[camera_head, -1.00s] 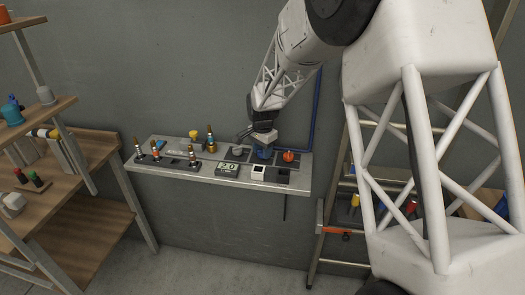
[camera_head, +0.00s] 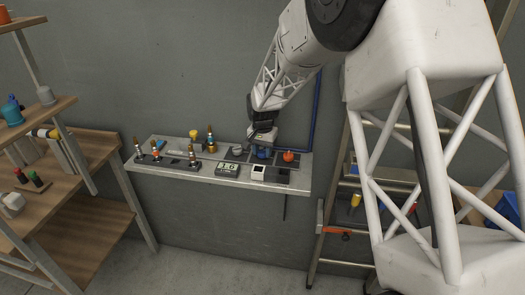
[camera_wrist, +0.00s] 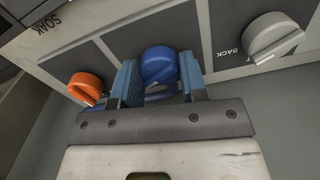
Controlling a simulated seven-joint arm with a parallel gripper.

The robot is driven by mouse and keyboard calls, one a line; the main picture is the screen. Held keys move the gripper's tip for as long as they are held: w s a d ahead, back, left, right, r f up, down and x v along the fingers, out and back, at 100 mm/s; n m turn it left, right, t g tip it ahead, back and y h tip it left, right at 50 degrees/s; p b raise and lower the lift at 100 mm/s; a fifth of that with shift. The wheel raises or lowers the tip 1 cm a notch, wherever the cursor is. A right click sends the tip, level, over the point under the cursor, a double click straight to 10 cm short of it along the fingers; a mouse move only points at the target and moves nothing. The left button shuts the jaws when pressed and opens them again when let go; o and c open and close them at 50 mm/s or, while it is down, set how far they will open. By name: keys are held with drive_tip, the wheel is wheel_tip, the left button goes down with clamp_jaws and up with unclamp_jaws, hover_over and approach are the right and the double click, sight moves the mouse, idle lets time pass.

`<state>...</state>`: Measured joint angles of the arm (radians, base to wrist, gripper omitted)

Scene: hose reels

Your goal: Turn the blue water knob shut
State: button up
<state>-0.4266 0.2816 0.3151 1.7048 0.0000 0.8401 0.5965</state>
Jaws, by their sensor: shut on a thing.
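The blue knob (camera_head: 263,153) is on the panel on the grey shelf (camera_head: 228,181). In the wrist view the blue knob (camera_wrist: 158,65) sits between the two blue fingers of my gripper (camera_wrist: 157,76), one on each side. My gripper (camera_head: 263,144) is shut on it from above in the head view. The fingers and wrist hide part of the knob in the head view, and its pointer direction is hard to tell there. A small display (camera_head: 227,169) in front reads about 1.6.
An orange knob (camera_wrist: 86,88) and a grey knob (camera_wrist: 275,38) flank the blue knob closely. A white switch box (camera_head: 258,172) stands in front. Several brass-topped fittings (camera_head: 155,149) stand at the shelf's left. A blue pipe (camera_head: 316,112) runs up the wall behind.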

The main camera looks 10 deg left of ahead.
sight(263, 150)
drive_tip(key=n, duration=0.6)
drive_tip(key=shift+n, duration=0.3)
drive_tip(key=n, duration=0.6)
drive_tip(key=shift+n, duration=0.3)
drive_tip(key=o, duration=0.9)
drive_tip(key=shift+r, duration=0.1)
drive_tip(key=shift+r, duration=3.85)
